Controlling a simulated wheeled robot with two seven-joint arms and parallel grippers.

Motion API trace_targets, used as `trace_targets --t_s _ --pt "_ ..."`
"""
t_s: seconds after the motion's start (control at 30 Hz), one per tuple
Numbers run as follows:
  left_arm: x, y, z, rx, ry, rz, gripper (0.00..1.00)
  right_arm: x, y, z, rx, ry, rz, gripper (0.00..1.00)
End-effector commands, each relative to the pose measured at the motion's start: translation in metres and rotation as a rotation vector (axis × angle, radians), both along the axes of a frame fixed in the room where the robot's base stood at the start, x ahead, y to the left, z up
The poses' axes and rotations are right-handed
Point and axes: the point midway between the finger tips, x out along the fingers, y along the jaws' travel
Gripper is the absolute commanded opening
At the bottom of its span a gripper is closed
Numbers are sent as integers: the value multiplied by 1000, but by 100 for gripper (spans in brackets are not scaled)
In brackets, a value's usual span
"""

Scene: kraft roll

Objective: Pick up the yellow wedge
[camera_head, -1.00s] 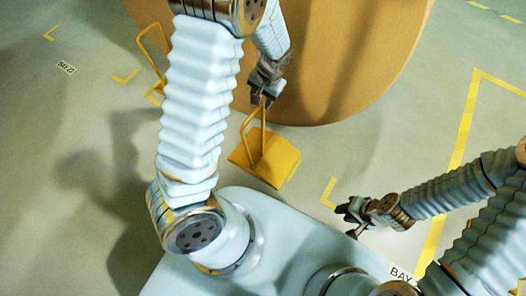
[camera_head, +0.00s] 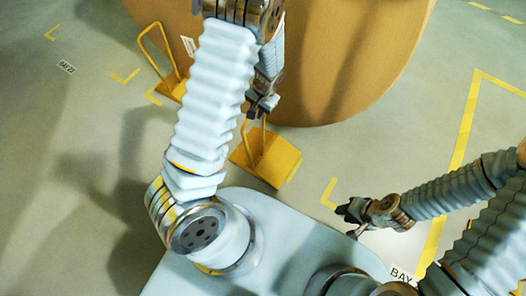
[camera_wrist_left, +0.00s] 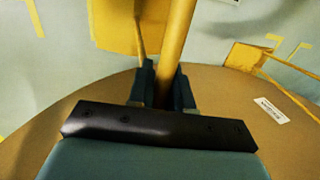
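A yellow wedge (camera_head: 268,160) with an upright loop handle sits on the floor in front of the big brown roll. My left gripper (camera_head: 262,106) is at the top of this handle. In the left wrist view a yellow handle bar (camera_wrist_left: 174,40) runs between the two fingers (camera_wrist_left: 163,85), with little or no gap visible beside it. Whether they grip it is unclear. The wedge's body (camera_wrist_left: 110,25) shows beyond. A second yellow wedge (camera_head: 172,88) with a handle stands further left by the roll. My right gripper (camera_head: 348,212) is away from both wedges, empty, its finger gap unclear.
The large brown roll (camera_head: 350,60) fills the back middle and lies close behind my left gripper. A white label (camera_head: 188,46) is on its side. Yellow floor markings (camera_head: 465,125) lie to the right.

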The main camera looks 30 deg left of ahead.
Motion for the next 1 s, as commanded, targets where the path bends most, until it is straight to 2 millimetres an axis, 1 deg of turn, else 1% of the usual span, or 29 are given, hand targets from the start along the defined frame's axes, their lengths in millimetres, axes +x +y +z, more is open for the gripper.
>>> trace_targets --t_s 0.03,0.1,1.0 --pt "0 0 0 0 0 0 9 0 0 0 0 0 0 32" --pt "0 0 0 0 0 0 0 0 0 0 0 0 0 32" --pt "0 0 0 0 0 0 0 0 0 0 0 0 0 32"
